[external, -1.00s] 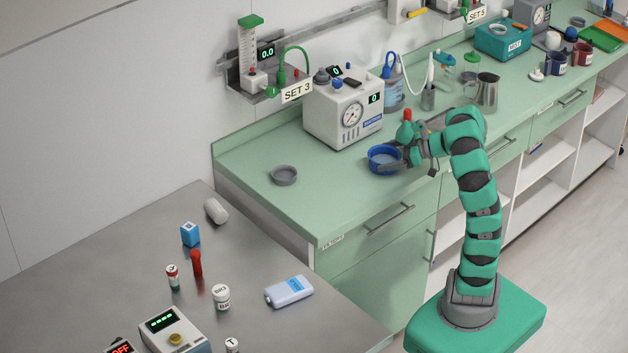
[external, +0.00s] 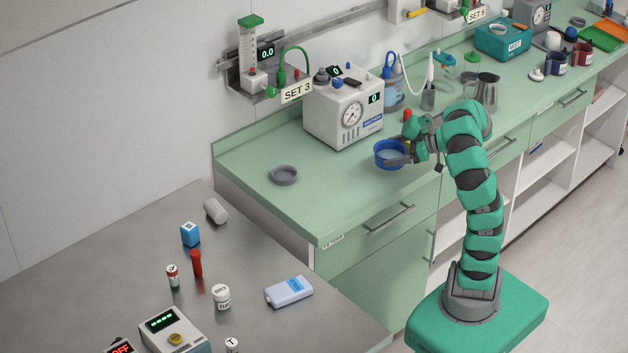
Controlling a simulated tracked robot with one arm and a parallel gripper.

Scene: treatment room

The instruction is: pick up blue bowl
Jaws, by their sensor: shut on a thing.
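The blue bowl (external: 384,160) is round and open at the top, over the green counter (external: 330,205) near its front edge. My gripper (external: 402,156) is shut on the right side of the bowl's rim. The bowl appears upright and seems slightly raised off the counter. My arm's wrist hides part of the counter behind the gripper.
A white gauge machine (external: 343,112) stands behind and left of the bowl. A small grey dish (external: 284,175) sits to the left. A metal jug (external: 486,90) and a bottle (external: 394,90) stand farther back. Counter between dish and bowl is clear.

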